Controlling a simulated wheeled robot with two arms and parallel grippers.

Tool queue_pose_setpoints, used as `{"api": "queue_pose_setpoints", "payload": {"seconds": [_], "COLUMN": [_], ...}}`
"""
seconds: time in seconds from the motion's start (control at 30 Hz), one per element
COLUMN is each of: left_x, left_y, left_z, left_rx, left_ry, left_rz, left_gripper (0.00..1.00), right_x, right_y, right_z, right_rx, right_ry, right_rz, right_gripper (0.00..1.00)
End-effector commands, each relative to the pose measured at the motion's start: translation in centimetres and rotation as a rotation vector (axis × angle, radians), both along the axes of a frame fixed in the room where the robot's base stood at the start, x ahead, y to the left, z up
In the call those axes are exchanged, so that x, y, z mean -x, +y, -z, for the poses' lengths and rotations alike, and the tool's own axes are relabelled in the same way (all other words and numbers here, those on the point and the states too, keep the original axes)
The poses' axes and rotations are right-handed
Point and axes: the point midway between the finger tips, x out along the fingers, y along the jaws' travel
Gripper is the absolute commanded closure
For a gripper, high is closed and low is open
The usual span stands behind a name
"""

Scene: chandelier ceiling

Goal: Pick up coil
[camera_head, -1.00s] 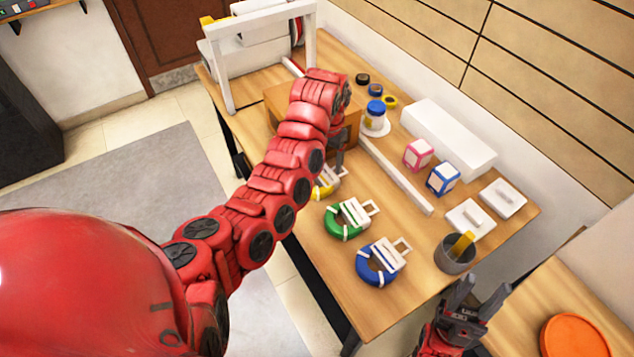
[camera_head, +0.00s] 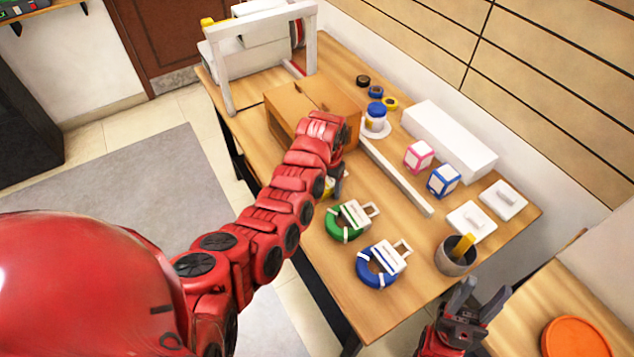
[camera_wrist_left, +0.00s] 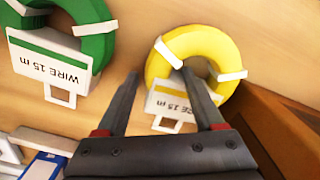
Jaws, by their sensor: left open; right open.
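Three wire coils with white labels lie on the table. The yellow coil (camera_wrist_left: 218,52) is in front of my left gripper (camera_wrist_left: 160,80) in the left wrist view. The right finger overlaps its label and lower ring; I cannot tell whether it touches. In the head view my left arm hides most of the yellow coil (camera_head: 327,187). The left gripper is open, with nothing held between its fingers. The green coil (camera_head: 343,224) and the blue coil (camera_head: 372,272) lie nearer the front. My right gripper (camera_head: 478,296) is open and empty beyond the table's front right edge.
A brown box (camera_head: 290,110) stands close beside the yellow coil. A white bar (camera_head: 397,176), a blue-lidded jar (camera_head: 375,113), small boxes, and a grey cup (camera_head: 455,258) occupy the right side. A side table holds an orange disc (camera_head: 577,340).

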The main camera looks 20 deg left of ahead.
Motion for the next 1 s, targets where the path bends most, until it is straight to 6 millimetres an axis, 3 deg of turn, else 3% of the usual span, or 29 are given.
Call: {"api": "queue_pose_setpoints", "payload": {"seconds": [0.1, 0.5, 1.0], "left_x": [-0.03, -0.06, -0.10], "left_y": [0.01, 0.03, 0.04], "left_z": [-0.01, -0.05, -0.17], "left_rx": [0.000, -0.001, 0.000], "left_ry": [-0.001, -0.002, -0.003], "left_rz": [0.000, 0.000, 0.000], "left_gripper": [0.30, 1.00, 1.00], "right_x": [0.00, 0.00, 0.00], "right_y": [0.00, 0.00, 0.00], "right_z": [0.05, 0.05, 0.09], "right_rx": [0.000, 0.000, 0.000], "right_ry": [0.000, 0.000, 0.000], "right_rz": [0.000, 0.000, 0.000], "right_gripper": [0.51, 0.51, 0.51]}}
